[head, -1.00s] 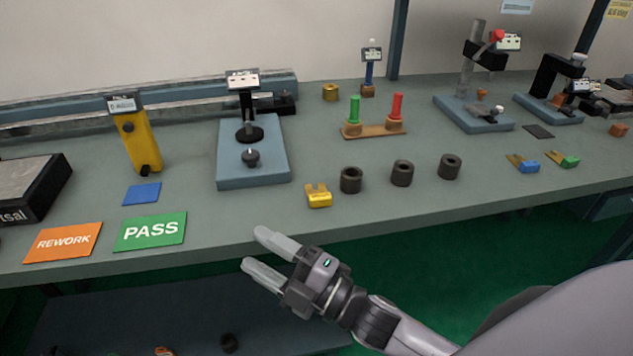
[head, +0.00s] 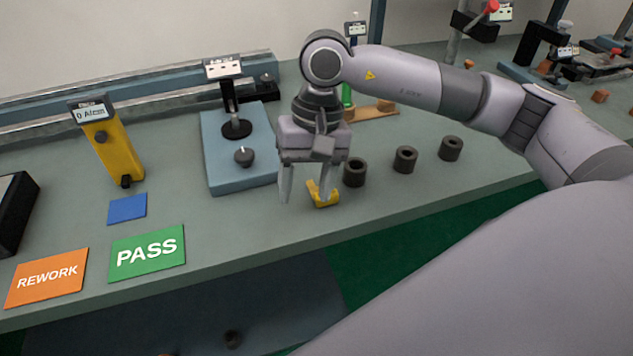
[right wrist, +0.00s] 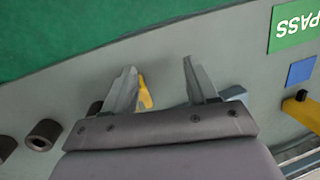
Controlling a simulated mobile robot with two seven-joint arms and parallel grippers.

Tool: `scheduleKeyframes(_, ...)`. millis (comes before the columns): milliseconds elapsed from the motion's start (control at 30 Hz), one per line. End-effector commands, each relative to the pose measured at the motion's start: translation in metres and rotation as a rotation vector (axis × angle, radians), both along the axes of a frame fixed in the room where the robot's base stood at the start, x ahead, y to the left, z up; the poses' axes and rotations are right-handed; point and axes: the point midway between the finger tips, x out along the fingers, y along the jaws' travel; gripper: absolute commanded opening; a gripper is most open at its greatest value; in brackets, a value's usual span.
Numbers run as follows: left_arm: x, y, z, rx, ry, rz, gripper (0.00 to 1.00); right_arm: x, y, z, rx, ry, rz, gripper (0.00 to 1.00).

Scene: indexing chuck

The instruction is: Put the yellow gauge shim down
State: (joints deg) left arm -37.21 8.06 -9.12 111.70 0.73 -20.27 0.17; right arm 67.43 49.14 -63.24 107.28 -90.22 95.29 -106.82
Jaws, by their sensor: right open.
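The yellow gauge shim (head: 323,196) lies on the bench near its front edge, left of the dark rings. My right gripper (head: 306,198) points down over the bench, open, with nothing between its fingers. Its right finger stands in front of the shim and hides part of it; I cannot tell whether they touch. In the right wrist view the shim (right wrist: 145,94) shows beside the left finger, partly hidden by it, with an open gap between the fingers (right wrist: 163,80). My left gripper is not in view.
Dark rings (head: 405,159) stand right of the shim. A blue-based gauge stand (head: 240,170) is behind left. A green PASS card (head: 147,252), an orange REWORK card (head: 46,278) and a blue square (head: 127,208) lie left. The bench between the PASS card and my gripper is clear.

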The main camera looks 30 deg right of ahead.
Motion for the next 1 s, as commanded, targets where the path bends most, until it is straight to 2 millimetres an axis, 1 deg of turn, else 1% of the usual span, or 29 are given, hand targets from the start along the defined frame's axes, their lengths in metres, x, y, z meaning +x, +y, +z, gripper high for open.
scheduleKeyframes(33,0.0,0.0,0.001,0.0,0.0,0.0,0.7,0.007,-0.018,0.009,-0.069,-0.037,0.024,0.57)
scheduleKeyframes(100,0.0,0.0,0.002,0.0,0.0,0.0,0.7,0.012,-0.036,0.016,-0.143,-0.065,0.051,0.57)
scheduleKeyframes(233,0.0,0.0,0.003,0.0,0.0,0.0,0.7,0.015,-0.053,0.021,-0.211,-0.086,0.076,0.57)
scheduleKeyframes(333,0.0,0.0,0.005,0.0,0.0,0.0,0.7,0.015,-0.056,0.014,-0.225,-0.086,0.08,0.57)
scheduleKeyframes(467,0.0,0.0,0.008,0.0,0.0,0.0,0.7,0.015,-0.054,-0.001,-0.223,-0.085,0.08,0.57)
scheduleKeyframes(633,0.0,0.0,0.017,0.0,0.0,0.0,0.7,0.013,-0.051,-0.026,-0.22,-0.083,0.081,0.57)
scheduleKeyframes(733,0.0,0.0,0.017,0.0,0.0,0.0,0.7,0.014,-0.051,-0.04,-0.219,-0.085,0.079,0.57)
scheduleKeyframes(833,0.0,0.0,0.017,0.0,0.0,0.0,0.7,0.014,-0.051,-0.046,-0.219,-0.087,0.079,0.57)
scheduleKeyframes(1000,0.0,0.0,0.017,0.0,0.0,0.0,0.7,0.014,-0.051,-0.048,-0.219,-0.089,0.079,0.57)
